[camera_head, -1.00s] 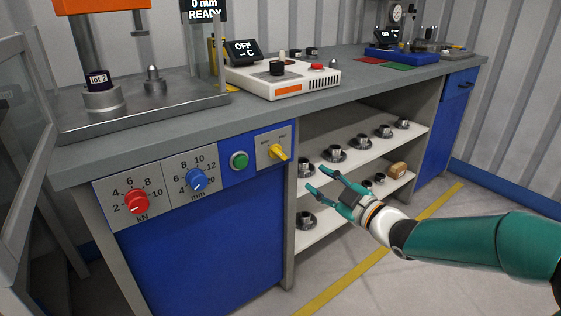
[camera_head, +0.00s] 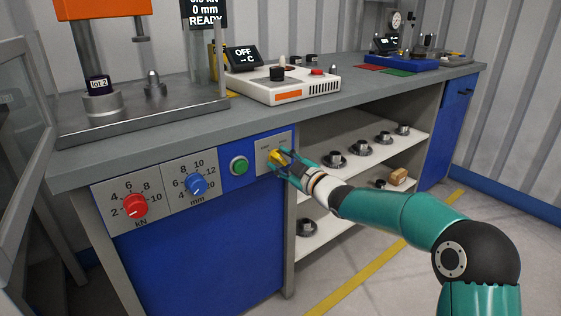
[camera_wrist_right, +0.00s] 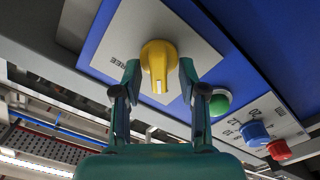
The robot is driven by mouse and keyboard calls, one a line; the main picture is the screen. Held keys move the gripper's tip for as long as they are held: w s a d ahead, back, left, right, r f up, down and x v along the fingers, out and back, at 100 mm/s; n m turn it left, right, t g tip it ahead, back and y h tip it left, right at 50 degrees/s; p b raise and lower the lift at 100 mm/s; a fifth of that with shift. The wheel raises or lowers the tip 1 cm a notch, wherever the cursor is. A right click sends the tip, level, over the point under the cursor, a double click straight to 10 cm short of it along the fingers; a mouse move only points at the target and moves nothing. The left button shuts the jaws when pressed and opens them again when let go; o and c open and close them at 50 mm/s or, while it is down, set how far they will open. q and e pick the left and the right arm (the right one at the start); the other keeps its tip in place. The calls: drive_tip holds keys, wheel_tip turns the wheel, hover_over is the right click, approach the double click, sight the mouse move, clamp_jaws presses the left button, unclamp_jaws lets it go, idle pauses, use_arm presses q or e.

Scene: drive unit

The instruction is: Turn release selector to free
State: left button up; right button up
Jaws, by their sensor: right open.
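The release selector is a yellow knob (camera_head: 274,158) on a light plate at the right end of the blue front panel. In the right wrist view the yellow knob (camera_wrist_right: 158,62) shows large, with a white mark on its face and the word FREE on the plate beside it. My right gripper (camera_head: 281,163) is at the knob, its teal fingers open. In the right wrist view its fingertips (camera_wrist_right: 160,72) stand on either side of the knob, with a small gap seeming to show on each side; contact is hard to tell. My left gripper is not in view.
Left of the selector are a green button (camera_head: 239,166), a blue mm dial (camera_head: 196,184) and a red kN dial (camera_head: 135,206). The grey bench top (camera_head: 200,133) overhangs above. Shelves (camera_head: 325,218) with metal parts lie open right of the panel.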

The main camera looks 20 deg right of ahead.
clamp_jaws()
idle(0.5)
drive_tip(key=m+p, duration=0.3)
drive_tip(key=shift+r, duration=0.15)
drive_tip(key=m+p, duration=0.3)
drive_tip(key=shift+w+d+m, duration=0.1)
drive_tip(key=shift+d+m, duration=0.05)
drive_tip(key=shift+m, duration=0.25)
drive_tip(key=m+p, duration=0.4)
drive_tip(key=m, duration=0.1)
drive_tip(key=shift+d, duration=0.2)
drive_tip(key=shift+d+f+m+p, duration=0.15)
drive_tip(key=shift+m+p, duration=0.3)
drive_tip(key=shift+m, duration=0.6)
drive_tip(key=shift+a+f+m+p, duration=0.1)
drive_tip(key=shift+m+p, duration=0.35)
drive_tip(key=shift+m, duration=0.6)
drive_tip(key=shift+d, duration=0.1)
